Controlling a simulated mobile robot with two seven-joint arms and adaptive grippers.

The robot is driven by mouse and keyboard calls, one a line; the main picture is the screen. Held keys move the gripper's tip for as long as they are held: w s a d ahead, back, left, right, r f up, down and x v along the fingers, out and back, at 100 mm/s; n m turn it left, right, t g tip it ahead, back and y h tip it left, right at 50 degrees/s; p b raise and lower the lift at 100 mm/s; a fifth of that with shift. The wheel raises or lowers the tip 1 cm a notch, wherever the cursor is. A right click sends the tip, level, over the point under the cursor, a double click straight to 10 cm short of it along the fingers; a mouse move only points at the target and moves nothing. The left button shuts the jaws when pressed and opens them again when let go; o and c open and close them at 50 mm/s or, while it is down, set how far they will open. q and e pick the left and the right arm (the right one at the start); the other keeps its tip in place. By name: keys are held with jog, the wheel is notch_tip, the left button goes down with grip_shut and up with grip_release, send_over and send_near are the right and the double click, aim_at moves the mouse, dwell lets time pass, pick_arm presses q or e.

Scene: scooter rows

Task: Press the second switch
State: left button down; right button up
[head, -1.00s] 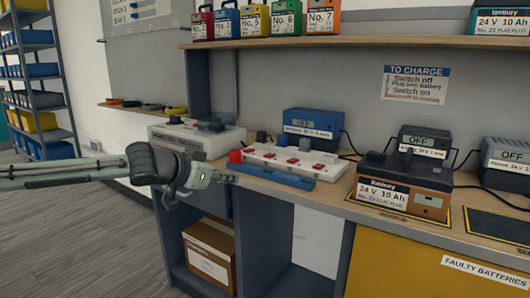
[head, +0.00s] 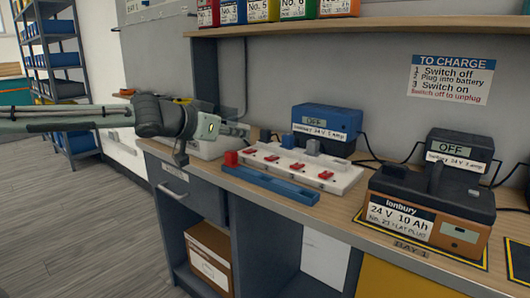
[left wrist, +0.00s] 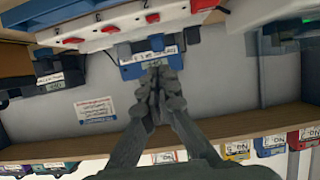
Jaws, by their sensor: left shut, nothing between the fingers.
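A white power strip (head: 344,183) with several red switches lies along the bench, behind a blue bar (head: 270,186). The second switch from the left (head: 271,158) shows red. A grey plug (head: 312,146) and a blue plug (head: 288,140) stand at the strip's back. My left gripper (head: 243,130) is shut and empty, above and behind the strip's left end in the head view, apart from the switches. In the left wrist view its closed fingers (left wrist: 155,85) overlap the blue charger (left wrist: 135,70); the strip (left wrist: 125,28) is at the top. My right gripper is out of view.
A blue charger reading OFF (head: 325,122) stands behind the strip. An orange-and-black battery (head: 425,210) sits to the right, with another charger (head: 458,152) behind it. A shelf (head: 400,30) runs above. A red block (head: 231,158) is at the blue bar's left end.

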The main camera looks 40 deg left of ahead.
pick_arm(q)
jog(key=p, duration=0.3)
send_over(272, 158)
jog(key=s, duration=0.3)
notch_tip(272, 158, down, 3)
jog(key=f, duration=0.2)
jog(key=a+f, duration=0.1)
jog(key=shift+w+f+b, duration=0.15)
jog(key=shift+f+b, duration=0.25)
jog(key=shift+f, duration=0.4)
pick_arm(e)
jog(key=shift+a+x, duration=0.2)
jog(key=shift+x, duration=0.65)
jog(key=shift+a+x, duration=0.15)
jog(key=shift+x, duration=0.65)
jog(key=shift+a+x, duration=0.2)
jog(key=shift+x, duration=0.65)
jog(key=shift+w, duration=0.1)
